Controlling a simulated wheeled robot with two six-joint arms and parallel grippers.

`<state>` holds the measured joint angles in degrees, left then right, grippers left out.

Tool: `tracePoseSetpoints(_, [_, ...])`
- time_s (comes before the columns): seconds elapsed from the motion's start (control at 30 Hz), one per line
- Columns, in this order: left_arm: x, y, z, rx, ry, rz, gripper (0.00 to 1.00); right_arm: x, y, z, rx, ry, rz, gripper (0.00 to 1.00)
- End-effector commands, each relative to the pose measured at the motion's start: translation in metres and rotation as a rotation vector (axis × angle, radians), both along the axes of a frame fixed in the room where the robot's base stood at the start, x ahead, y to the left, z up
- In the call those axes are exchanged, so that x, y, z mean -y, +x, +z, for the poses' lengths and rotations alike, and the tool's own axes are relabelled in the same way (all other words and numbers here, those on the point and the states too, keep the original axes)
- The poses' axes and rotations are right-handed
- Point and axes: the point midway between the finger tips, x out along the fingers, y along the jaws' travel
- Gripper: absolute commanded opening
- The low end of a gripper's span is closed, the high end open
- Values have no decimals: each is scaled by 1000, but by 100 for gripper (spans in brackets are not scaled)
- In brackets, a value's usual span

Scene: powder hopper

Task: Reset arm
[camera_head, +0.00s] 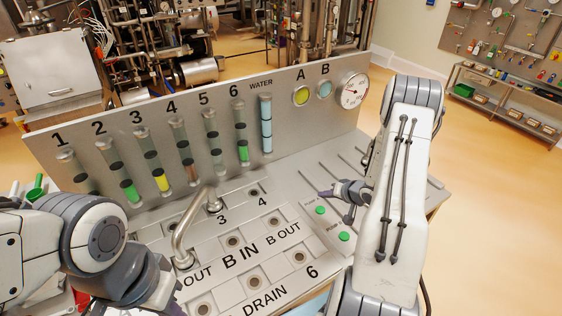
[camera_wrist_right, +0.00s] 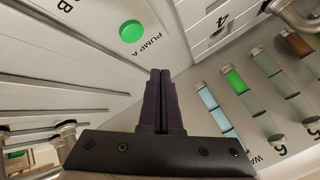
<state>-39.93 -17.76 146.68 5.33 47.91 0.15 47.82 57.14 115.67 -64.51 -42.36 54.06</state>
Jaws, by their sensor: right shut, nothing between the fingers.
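My right arm reaches in from the lower right in the head view. Its gripper (camera_head: 327,193) is over the panel's right part, near the slotted section and the upper green button (camera_head: 320,210). In the right wrist view the two dark fingers (camera_wrist_right: 160,74) are pressed together with nothing between them. They point toward the panel, just below the green button marked PUMP A (camera_wrist_right: 131,31). My left arm fills the lower left of the head view, and its fingers do not show.
The upright metal panel (camera_head: 100,124) carries numbered tubes with coloured levels and a round gauge (camera_head: 354,90). A bent metal pipe (camera_head: 186,231) rises from the sloped port panel between my arms. A second green button (camera_head: 344,236) is beside my right arm. Open floor lies to the right.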

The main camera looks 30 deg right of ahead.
Motion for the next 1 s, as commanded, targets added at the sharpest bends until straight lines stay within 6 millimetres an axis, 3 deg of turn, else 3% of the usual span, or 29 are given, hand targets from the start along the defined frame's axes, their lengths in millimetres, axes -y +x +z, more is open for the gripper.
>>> tracePoseSetpoints(0.17, [0, 0, 0, 1, 0, -10, 0, 0, 0, 0, 0, -1, 1, 0])
tracePoseSetpoints(0.27, [0, 0, -6, 1, 0, -9, 0, -12, 13, 8, -22, -59, 37, 0])
tracePoseSetpoints(0.37, [0, 0, -16, 1, 0, -8, 0, -40, 33, 25, -72, -177, 108, 0])
tracePoseSetpoints(0.47, [0, 0, -29, 1, 0, -7, 0, -87, 47, 50, -136, -318, 199, 0])
tracePoseSetpoints(0.57, [0, 0, -41, 1, 0, -6, 0, -143, 43, 76, -201, -432, 297, 0])
tracePoseSetpoints(0.67, [0, 0, -52, 0, 0, -5, 0, -202, 20, 98, -261, -513, 404, 0])
tracePoseSetpoints(0.77, [0, 0, -64, 0, 0, -4, 0, -261, -22, 116, -322, -560, 536, 0])
tracePoseSetpoints(0.9, [0, 0, -78, 0, 0, -3, 0, -327, -104, 130, -403, -582, 752, 0])
tracePoseSetpoints(1.0, [0, 0, -86, 0, 0, -2, 0, -356, -165, 135, -455, -573, 911, 0])
